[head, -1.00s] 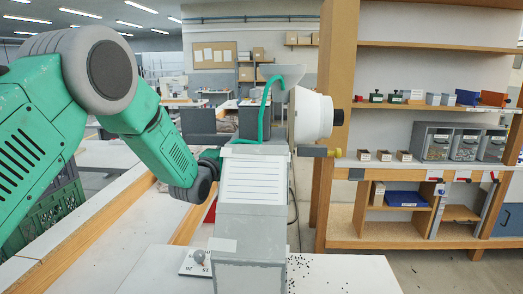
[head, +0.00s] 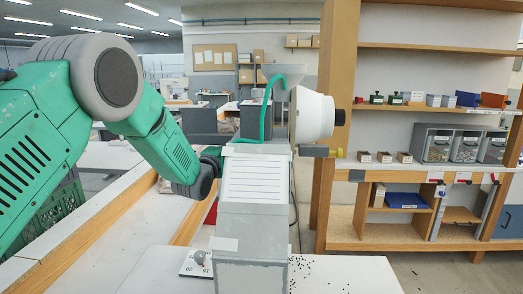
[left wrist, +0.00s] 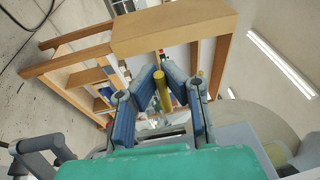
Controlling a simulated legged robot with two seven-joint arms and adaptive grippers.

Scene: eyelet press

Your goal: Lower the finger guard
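The grey press (head: 252,245) stands in the middle of the head view, with a white round housing (head: 312,115) at its upper right. A green bent bar (head: 267,112) rises at its top; I cannot tell for certain which part is the finger guard. My left arm's wrist is at the press's left side, and the gripper is hidden behind the press there. In the left wrist view, my left gripper (left wrist: 160,74) is open, with a yellow rod (left wrist: 163,92) between its fingers; contact is unclear. My right gripper is not seen.
A wooden shelf unit (head: 340,90) with bins and small boxes stands close to the right of the press. A small plate with a grey knob (head: 199,257) lies at the front left. Small dark bits (head: 303,270) are scattered on the white table (head: 350,275).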

